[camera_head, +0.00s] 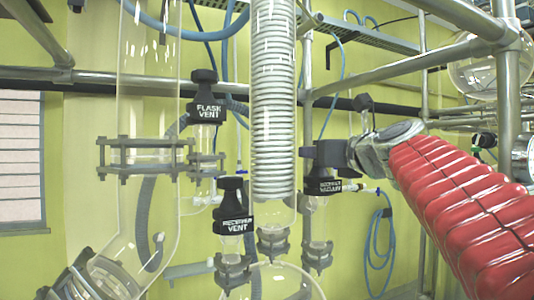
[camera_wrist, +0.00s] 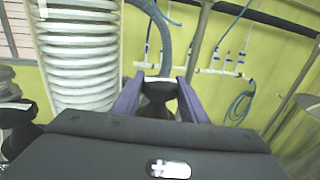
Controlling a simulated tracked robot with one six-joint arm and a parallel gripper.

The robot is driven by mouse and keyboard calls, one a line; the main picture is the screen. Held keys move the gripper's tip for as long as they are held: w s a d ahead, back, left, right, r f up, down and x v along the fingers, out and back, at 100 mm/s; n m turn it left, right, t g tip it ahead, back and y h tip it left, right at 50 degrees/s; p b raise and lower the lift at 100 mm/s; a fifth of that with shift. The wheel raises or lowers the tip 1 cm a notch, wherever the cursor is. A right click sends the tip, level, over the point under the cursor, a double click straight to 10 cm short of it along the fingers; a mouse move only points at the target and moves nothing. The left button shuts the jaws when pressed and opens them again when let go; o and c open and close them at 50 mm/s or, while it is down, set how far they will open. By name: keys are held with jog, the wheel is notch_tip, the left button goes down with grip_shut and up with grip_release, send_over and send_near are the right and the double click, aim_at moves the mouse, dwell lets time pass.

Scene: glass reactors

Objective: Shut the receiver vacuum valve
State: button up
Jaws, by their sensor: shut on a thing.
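The receiver vacuum valve (camera_head: 324,186) is a black valve with a white "RECEIVER VACUUM" label, right of the coiled glass column in the head view. My gripper (camera_head: 330,155) reaches it from the right and covers the top of its handle. In the wrist view, the purple fingers of my gripper (camera_wrist: 157,92) stand on both sides of the black valve handle (camera_wrist: 156,106) and are shut on it. The lower part of the valve is hidden there by the gripper body. I cannot tell the valve's turn position.
The receiver vent valve (camera_head: 233,205) and the flask vent valve (camera_head: 206,97) stand to the left. The coiled glass condenser (camera_head: 273,100) is close on the left. Metal frame pipes (camera_head: 308,90) surround the glassware. A blue hose (camera_head: 380,240) hangs on the wall behind.

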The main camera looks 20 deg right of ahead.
jog(key=shift+d+f+m+h, duration=0.1)
jog(key=shift+m+h, duration=0.3)
jog(key=shift+h, duration=0.2)
jog(key=o, duration=0.9)
jog(key=shift+c, duration=0.2)
jog(key=s, duration=0.8)
jog(key=shift+a, duration=0.2)
